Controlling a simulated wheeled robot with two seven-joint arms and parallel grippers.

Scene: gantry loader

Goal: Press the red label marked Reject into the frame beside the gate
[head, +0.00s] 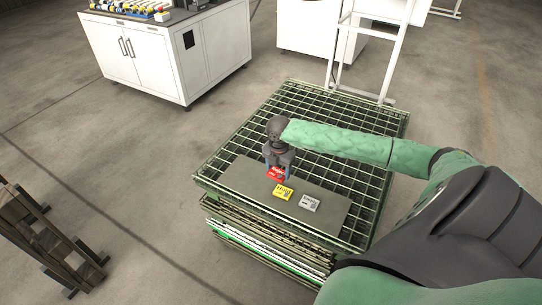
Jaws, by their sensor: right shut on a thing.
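A red label (275,174) is at the left end of a row of labels on a dark grey board on the green mesh stack. My right gripper (276,166) points down over the red label and is shut on it. The gripper hides part of the label, and I cannot tell whether it still touches the board. A yellow label (283,192) and a grey-white label (309,203) lie to its right on the same board. The label text is too small to read surely. I cannot make out the frame or the gate. My left gripper is not in view.
The board (240,179) lies on a stack of green wire mesh panels (376,127). A white cabinet (140,53) with items on top stands at the back left. A white upright frame (394,50) stands behind the stack. A wooden rack (40,235) is at the left. Floor between is clear.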

